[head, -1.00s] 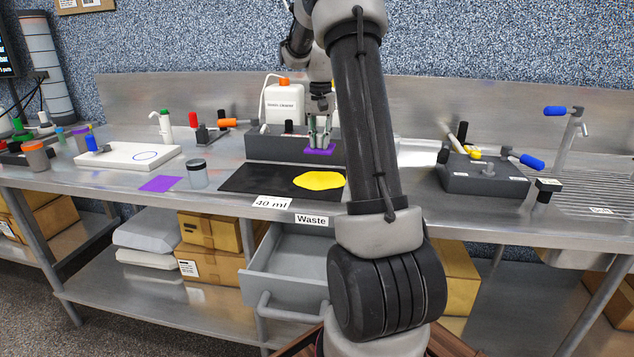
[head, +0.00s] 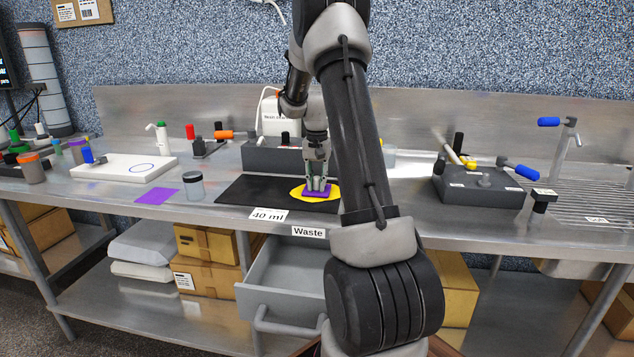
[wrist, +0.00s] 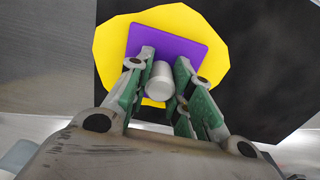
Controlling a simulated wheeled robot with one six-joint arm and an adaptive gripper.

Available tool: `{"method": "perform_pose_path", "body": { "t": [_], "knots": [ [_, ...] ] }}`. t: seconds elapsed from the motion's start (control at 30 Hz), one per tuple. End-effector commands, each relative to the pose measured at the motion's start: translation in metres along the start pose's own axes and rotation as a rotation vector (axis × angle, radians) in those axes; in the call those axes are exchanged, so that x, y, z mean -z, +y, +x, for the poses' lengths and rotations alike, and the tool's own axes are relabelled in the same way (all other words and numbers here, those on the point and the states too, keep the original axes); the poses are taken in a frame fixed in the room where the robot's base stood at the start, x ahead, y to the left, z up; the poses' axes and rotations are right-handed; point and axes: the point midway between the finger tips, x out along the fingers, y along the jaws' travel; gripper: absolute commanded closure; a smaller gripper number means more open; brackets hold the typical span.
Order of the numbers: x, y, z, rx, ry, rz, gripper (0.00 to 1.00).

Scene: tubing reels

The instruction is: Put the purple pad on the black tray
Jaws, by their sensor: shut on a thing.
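The purple pad (head: 320,194) is a flat purple square with a pale cylindrical grip (wrist: 160,80) standing up from it. My gripper (head: 318,182) is shut on this grip, with the pad below its fingertips. The black tray (head: 237,191) is a flat black sheet on the steel bench with a yellow patch (head: 299,194) near its right end. The pad is over the yellow patch, which shows around it in the wrist view (wrist: 110,60). I cannot tell whether the pad touches the patch.
A purple square (head: 157,196) lies flat on the bench to the left, next to a dark-lidded jar (head: 193,188). A dark grey block (head: 265,157) stands behind the tray. An open drawer (head: 285,280) labelled Waste is below. A dark fixture (head: 480,186) stands right.

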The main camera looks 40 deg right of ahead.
Motion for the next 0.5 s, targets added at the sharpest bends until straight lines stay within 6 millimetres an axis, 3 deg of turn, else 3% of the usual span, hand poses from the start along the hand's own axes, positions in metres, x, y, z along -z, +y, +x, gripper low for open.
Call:
{"method": "perform_pose_path", "body": {
  "t": [0.17,0.2,0.3,0.5],
  "knots": [
    [-0.0002,0.0001,0.0019,0.0,-0.001,0.0,1.0],
    [-0.0002,0.0001,0.0027,0.0,-0.001,0.0,0.76],
    [-0.0001,0.0001,0.0023,0.0,-0.001,0.0,0.58],
    [-0.0001,0.0001,0.0022,0.0,-0.001,0.0,0.57]
  ]
}}
